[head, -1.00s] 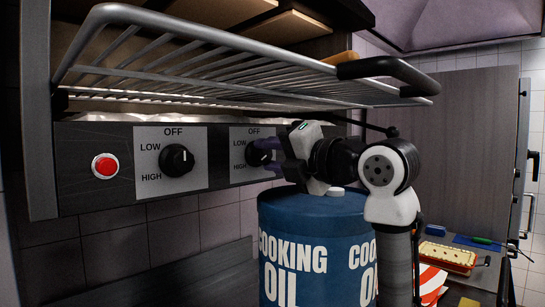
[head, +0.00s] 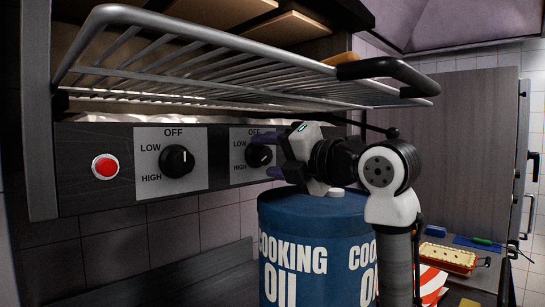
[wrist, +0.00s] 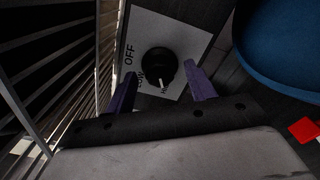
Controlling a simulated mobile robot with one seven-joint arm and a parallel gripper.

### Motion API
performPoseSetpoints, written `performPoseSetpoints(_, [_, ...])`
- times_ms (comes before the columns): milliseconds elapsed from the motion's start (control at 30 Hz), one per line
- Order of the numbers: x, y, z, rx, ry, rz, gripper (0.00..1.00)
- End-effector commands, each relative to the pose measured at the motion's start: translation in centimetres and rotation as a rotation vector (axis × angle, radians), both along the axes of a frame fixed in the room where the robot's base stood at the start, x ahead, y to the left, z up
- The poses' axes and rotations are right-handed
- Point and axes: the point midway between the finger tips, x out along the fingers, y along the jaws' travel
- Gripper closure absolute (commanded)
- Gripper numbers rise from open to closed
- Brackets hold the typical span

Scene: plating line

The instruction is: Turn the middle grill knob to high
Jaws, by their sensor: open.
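Two black grill knobs show on the dark panel in the head view. The left knob (head: 177,161) stands clear of my gripper. The other knob (head: 258,155), which I take as the middle one, is at my gripper (head: 264,156). My gripper is open, with one purple finger above this knob and one below. In the wrist view the knob (wrist: 157,63) lies between and just beyond the fingertips (wrist: 160,77), with gaps on both sides. Its white mark points towards the LOW–HIGH side, seemingly near HIGH; the exact setting is hard to read.
A wire rack (head: 240,75) juts out above the panel. A blue cooking oil drum (head: 312,225) stands right below my gripper. A red button (head: 105,166) is at the panel's left. A tray of food (head: 448,258) lies at the right.

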Motion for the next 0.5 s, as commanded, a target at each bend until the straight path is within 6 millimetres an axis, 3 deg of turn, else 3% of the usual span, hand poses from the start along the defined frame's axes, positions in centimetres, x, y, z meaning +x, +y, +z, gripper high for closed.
performPoseSetpoints(233, [-1.4,-1.5,-0.2,0.001,-0.003,-0.003,0.45])
performPoseSetpoints(500, [-5.8,-5.9,-0.3,0.001,-0.003,-0.003,0.45])
